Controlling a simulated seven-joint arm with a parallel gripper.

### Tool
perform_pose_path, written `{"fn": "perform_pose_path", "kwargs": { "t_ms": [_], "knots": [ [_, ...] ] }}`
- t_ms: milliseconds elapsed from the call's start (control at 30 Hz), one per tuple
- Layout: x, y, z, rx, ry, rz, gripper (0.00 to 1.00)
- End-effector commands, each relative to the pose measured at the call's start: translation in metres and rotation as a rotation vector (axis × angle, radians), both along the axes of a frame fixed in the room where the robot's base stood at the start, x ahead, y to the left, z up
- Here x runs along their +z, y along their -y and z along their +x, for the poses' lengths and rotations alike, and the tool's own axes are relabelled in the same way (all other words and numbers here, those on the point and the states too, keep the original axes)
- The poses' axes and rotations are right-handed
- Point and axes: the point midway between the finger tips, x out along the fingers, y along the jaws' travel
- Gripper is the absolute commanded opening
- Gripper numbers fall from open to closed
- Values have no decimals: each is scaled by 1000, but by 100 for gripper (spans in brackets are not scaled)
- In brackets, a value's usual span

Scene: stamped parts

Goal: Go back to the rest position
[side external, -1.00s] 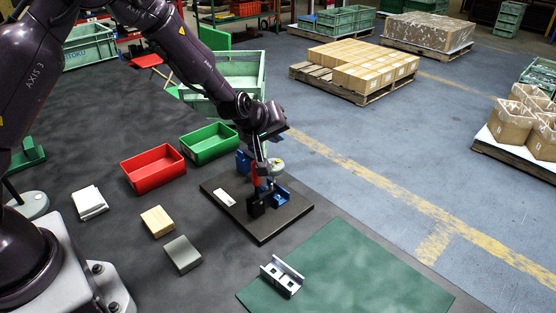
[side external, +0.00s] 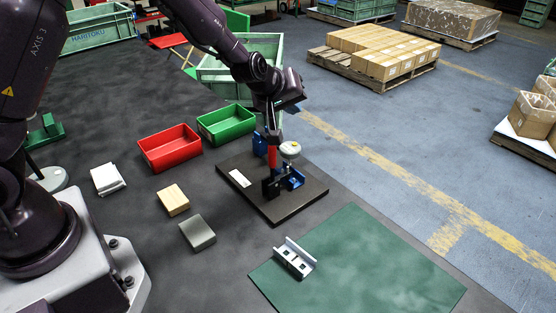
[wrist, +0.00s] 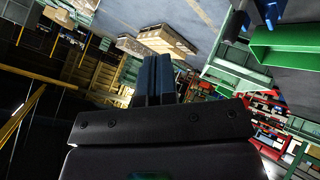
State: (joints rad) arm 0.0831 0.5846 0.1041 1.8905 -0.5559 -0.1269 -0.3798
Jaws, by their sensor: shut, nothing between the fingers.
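My gripper (wrist: 153,60) shows in the wrist view with its two dark-blue fingers side by side, shut and empty. In the side view my arm's end is above the dark base plate (side external: 288,211), which carries a blue fixture (side external: 295,180) with an upright red part (side external: 272,157). The fingers are hard to make out there. I cannot tell the exact gap between them and the fixture. A silver stamped bracket (side external: 294,258) lies on the green mat (side external: 370,265), apart from my gripper.
A red bin (side external: 170,150) and a green bin (side external: 226,124) stand behind the plate. A large pale-green crate (side external: 240,75) stands behind my arm.

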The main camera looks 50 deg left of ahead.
Motion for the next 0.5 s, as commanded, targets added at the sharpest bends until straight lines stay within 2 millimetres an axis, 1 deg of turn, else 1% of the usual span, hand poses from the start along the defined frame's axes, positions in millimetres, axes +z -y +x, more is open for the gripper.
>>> {"fn": "perform_pose_path", "kwargs": {
  "t_ms": [33,67,100,167,200,267,300,367,400,467,500],
  "knots": [
    [19,4,-6,-35,2,1,0],
    [30,6,-12,-62,-3,1,0],
    [46,10,-21,-103,-12,7,0],
    [70,17,-39,-173,-28,18,0],
    [85,20,-53,-222,-39,31,0],
    [104,25,-76,-295,-60,53,0],
    [116,28,-92,-340,-72,71,0],
    [132,31,-117,-408,-93,102,0],
    [141,32,-134,-452,-107,126,0],
    [152,34,-161,-513,-130,165,0],
    [158,34,-179,-553,-146,194,0]
  ]
}}
